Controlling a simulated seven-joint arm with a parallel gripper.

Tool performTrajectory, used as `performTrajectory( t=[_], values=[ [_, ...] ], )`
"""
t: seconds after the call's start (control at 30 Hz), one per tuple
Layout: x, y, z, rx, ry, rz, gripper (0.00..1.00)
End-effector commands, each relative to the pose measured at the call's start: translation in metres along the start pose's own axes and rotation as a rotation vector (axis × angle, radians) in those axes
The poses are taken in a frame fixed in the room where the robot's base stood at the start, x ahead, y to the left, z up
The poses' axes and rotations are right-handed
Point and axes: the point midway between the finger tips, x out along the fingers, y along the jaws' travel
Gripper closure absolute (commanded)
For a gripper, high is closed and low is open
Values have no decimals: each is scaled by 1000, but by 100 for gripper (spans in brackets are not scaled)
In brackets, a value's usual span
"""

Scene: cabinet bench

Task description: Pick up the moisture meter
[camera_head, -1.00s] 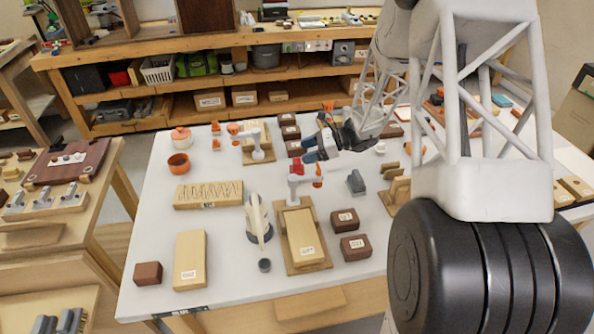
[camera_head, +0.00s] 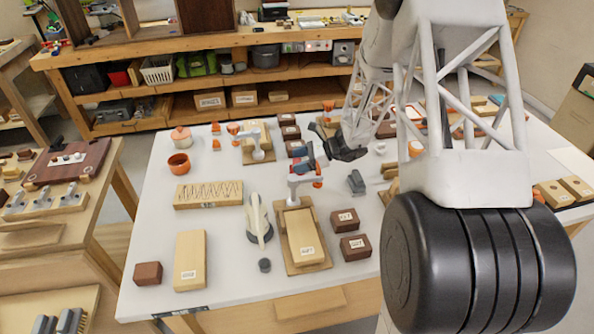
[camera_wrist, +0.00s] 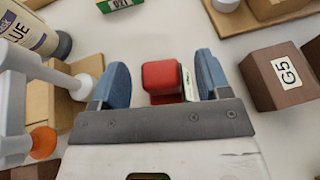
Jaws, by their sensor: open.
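A small red block-like thing (camera_wrist: 161,78) with a pale side face, which I take to be the moisture meter, lies between the blue fingertips in the wrist view. My gripper (camera_wrist: 156,80) is open, with one finger on each side of the red thing and a visible gap to the left finger. The right finger is close to the pale side; I cannot tell if they touch. In the head view my gripper (camera_head: 308,160) is low over the middle of the white table, and the meter is hard to make out there.
A grey clamp with an orange knob (camera_wrist: 42,142) stands close left of my gripper. A brown block marked G5 (camera_wrist: 278,78) is close on the right. A glue bottle (camera_wrist: 30,30) and a green box (camera_wrist: 118,5) lie beyond.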

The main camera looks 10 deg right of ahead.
Motion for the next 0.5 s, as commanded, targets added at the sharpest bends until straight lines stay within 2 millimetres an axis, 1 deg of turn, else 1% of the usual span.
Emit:
performTrajectory(
  t=[0.13, 0.17, 0.5],
  values=[
    [0, 0, 0, 0, 0, 0, 30],
    [0, 0, 0, 0, 0, 0, 31],
    [0, 0, 0, 0, 0, 0, 83]
  ],
)
